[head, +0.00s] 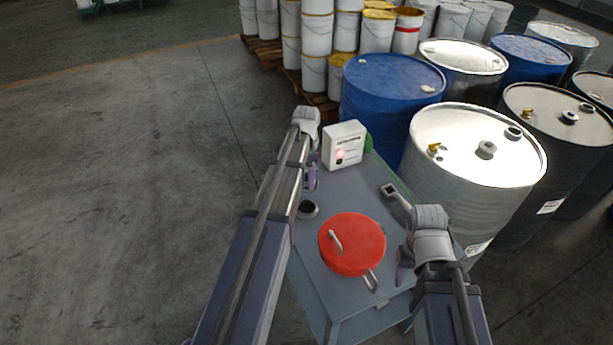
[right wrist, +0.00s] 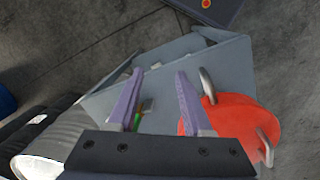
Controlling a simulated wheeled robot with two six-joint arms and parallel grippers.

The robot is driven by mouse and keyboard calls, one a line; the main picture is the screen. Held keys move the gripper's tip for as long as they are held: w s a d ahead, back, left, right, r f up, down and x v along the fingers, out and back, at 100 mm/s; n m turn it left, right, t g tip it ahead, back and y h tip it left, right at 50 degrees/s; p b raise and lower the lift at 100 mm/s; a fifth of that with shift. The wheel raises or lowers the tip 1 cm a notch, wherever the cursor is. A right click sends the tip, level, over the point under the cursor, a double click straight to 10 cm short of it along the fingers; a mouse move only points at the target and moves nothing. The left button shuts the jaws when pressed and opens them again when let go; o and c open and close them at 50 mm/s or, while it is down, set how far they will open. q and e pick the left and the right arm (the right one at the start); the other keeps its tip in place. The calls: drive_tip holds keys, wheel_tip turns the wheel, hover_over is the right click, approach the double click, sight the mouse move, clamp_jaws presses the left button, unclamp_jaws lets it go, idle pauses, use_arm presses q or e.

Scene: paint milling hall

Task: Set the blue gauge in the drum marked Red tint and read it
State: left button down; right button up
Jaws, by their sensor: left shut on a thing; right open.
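No blue gauge can be made out in either view. My left gripper (head: 312,178) is shut at the table's left edge, beside a white box; what it holds is mostly hidden and I cannot tell what it is. My right gripper (head: 402,266) is open over the table's right side, near a red round lid (head: 352,245) with grey handles. In the right wrist view its purple fingers (right wrist: 157,95) are apart, and the lid (right wrist: 235,125) lies to their right. Several drums stand beyond the table, including a white-topped drum (head: 470,150); their labels are too small to read.
The grey table (head: 350,310) also bears the white box (head: 344,146) with a red light, a small dark round piece (head: 308,209) and a grey hooked tool (head: 395,197). A blue drum (head: 385,100) stands close behind. Stacked pails (head: 317,40) are at the back. Floor at left is clear.

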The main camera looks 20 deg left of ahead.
use_arm(q)
wheel_tip(320, 180, up, 10)
drive_tip(key=p, duration=0.9)
drive_tip(key=shift+f, duration=0.15)
use_arm(e)
wheel_tip(320, 180, up, 10)
drive_tip(key=shift+f, duration=0.15)
drive_tip(key=shift+f, duration=0.1)
use_arm(q)
wheel_tip(320, 180, down, 7)
drive_tip(key=b, duration=0.7)
use_arm(e)
wheel_tip(320, 180, down, 7)
